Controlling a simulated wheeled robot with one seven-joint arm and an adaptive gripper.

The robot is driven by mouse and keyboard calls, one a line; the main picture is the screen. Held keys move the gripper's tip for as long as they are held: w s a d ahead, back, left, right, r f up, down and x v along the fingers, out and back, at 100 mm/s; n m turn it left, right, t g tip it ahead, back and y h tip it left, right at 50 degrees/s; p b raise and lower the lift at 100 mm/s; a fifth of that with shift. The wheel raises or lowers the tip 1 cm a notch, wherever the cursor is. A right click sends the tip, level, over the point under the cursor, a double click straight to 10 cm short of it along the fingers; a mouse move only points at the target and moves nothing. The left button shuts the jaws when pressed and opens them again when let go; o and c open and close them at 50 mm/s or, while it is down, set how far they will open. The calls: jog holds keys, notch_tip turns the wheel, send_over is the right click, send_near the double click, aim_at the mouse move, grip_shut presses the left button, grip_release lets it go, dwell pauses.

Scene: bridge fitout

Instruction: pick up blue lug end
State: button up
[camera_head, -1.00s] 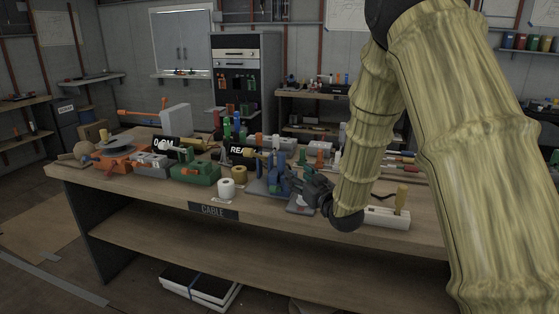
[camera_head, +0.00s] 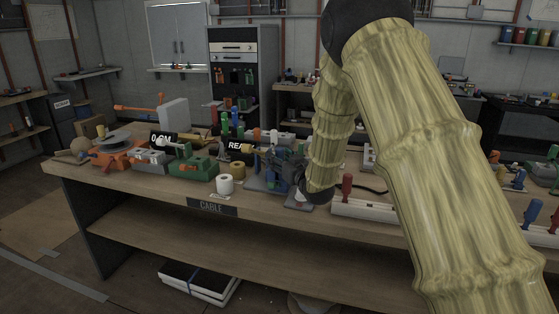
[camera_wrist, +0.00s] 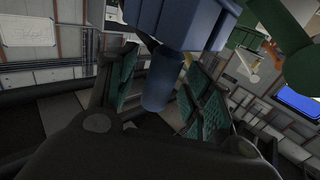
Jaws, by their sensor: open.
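In the wrist view, a blue cylindrical piece (camera_wrist: 160,85), which looks like the blue lug end, lies between my gripper's (camera_wrist: 160,64) two teal-padded fingers. The fingers are apart, with gaps visible beside the piece, and I see no clear contact. A larger blue body (camera_wrist: 182,22) is just beyond its upper end; I cannot tell if they are joined. In the head view, my gripper (camera_head: 290,176) is at the blue fixture (camera_head: 268,180) near the bench's front edge. My arm hides part of that area, and the lug end is too small to make out there.
The bench (camera_head: 150,190) is crowded. A white roll (camera_head: 225,185) and a green device (camera_head: 193,169) stand left of the gripper. A pale rack (camera_head: 365,208) with a red-handled tool (camera_head: 347,185) is to the right. In the wrist view, a green part (camera_wrist: 300,65) is close at upper right.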

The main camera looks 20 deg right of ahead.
jog(key=shift+w, duration=0.35)
jog(key=shift+a, duration=0.1)
grip_shut()
